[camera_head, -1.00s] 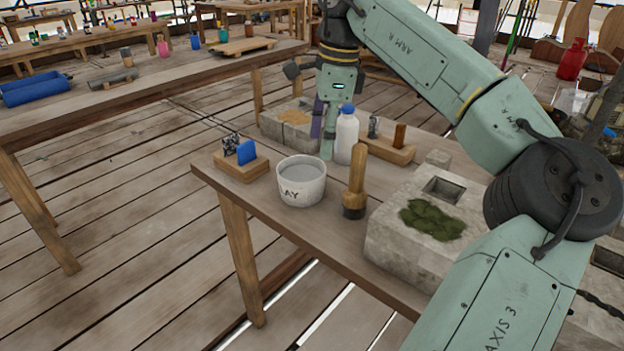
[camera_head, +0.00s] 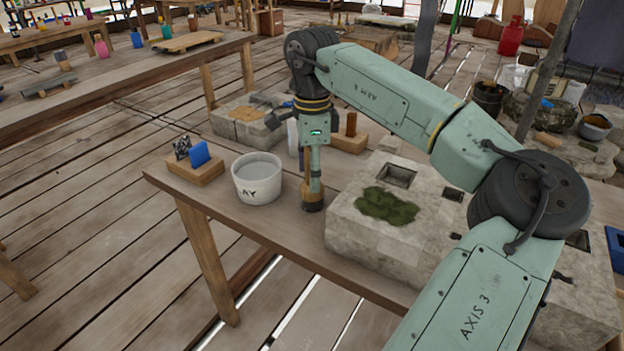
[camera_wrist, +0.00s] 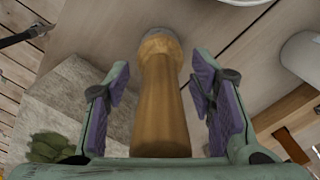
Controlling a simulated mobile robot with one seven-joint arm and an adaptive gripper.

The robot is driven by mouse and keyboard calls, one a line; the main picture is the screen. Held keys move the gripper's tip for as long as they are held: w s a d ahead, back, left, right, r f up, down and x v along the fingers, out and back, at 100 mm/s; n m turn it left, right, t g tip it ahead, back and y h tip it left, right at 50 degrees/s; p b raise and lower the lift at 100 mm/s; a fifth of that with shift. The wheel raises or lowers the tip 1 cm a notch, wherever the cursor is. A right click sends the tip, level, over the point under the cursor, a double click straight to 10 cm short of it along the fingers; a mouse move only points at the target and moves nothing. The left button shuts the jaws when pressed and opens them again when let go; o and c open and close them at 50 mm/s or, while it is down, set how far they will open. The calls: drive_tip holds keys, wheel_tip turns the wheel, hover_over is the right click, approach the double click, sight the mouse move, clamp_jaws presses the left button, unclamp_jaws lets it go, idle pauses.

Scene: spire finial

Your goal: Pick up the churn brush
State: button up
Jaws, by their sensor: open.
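The churn brush, with a wooden handle and a dark-banded base, stands upright on the table near its front edge. In the head view only its lower part (camera_head: 313,199) shows clearly, as my gripper (camera_head: 314,180) hides much of the handle. In the wrist view the brush's handle (camera_wrist: 161,100) lies between the two purple-padded fingers of my gripper (camera_wrist: 160,95). The fingers are open, with a gap visible on each side of the handle.
A white bucket (camera_head: 257,180) of greyish contents stands just left of the brush. A stone block (camera_head: 400,236) with a moss patch (camera_head: 386,206) is close on the right. A wooden holder (camera_head: 196,170) with a blue item is at the table's left end. A wooden rack (camera_head: 350,142) stands behind.

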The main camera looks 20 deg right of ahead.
drive_tip(key=shift+f, duration=0.3)
drive_tip(key=shift+c, duration=0.4)
clamp_jaws()
